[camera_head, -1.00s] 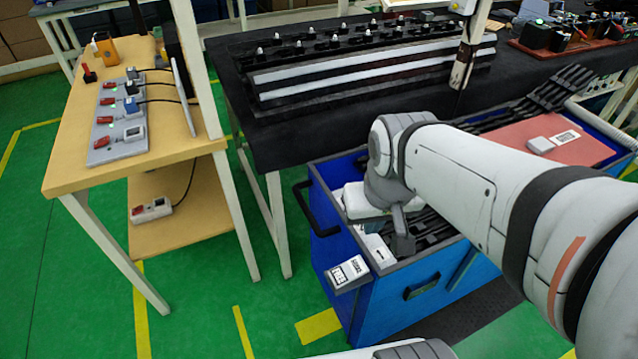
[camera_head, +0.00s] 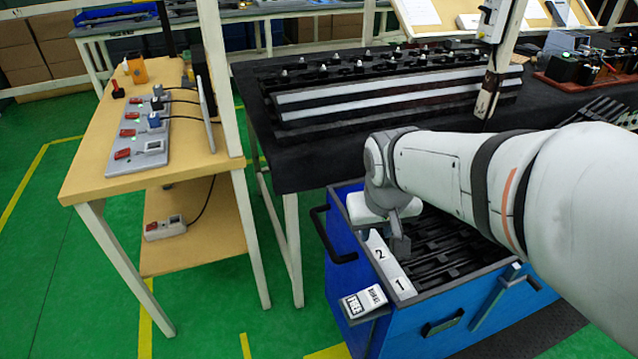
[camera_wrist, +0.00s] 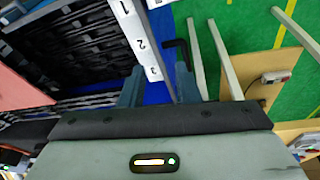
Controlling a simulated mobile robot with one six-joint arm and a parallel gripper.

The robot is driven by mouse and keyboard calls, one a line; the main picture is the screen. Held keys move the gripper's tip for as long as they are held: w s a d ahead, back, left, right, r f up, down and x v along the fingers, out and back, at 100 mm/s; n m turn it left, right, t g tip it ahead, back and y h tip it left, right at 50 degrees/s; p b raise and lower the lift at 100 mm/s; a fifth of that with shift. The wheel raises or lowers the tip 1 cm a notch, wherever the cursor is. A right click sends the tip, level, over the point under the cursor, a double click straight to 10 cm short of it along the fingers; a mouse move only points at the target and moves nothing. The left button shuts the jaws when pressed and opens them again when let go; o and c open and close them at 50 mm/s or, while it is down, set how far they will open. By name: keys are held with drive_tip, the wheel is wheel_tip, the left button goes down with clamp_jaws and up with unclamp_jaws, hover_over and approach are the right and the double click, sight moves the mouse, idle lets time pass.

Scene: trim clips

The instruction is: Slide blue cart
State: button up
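The blue cart (camera_head: 400,335) stands partly under the black-topped table, with black slotted inserts (camera_head: 450,240) inside. Its black handle (camera_head: 335,240) sticks out from the left end and also shows in the wrist view (camera_wrist: 178,48). A white strip numbered 1 and 2 (camera_head: 385,262) runs along the left rim; the wrist view shows 1, 2, 3. My gripper (camera_wrist: 158,78) is open over this rim, its two fingers spread either side of the numbered strip. Contact with the rim cannot be told. In the head view my arm hides the cart's far part.
A wooden bench (camera_head: 95,165) with a grey device panel stands to the left. The black table (camera_head: 300,160) with white-striped racks is behind the cart. A small card marked FREE (camera_head: 362,303) hangs at the cart's front left corner. Green floor (camera_head: 235,290) lies open at left.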

sight(323, 234)
drive_tip(key=shift+o, duration=1.1)
drive_tip(key=w+a+f+n+t+b, duration=0.1)
drive_tip(key=w+a+f+b, duration=0.3)
drive_tip(key=w+f, duration=0.4)
drive_tip(key=w+a+f+n+b, duration=0.1)
drive_tip(key=w+a+f+b, duration=0.3)
drive_tip(key=w+f, duration=0.5)
drive_tip(key=shift+w+n+t+b, duration=0.35)
drive_tip(key=shift+n+t+b, duration=0.05)
drive_tip(key=shift+b, duration=0.3)
drive_tip(key=b+x, duration=0.1)
drive_tip(key=x, duration=0.6)
drive_tip(key=shift+w+f, duration=0.1)
drive_tip(key=shift+f, duration=0.2)
clamp_jaws()
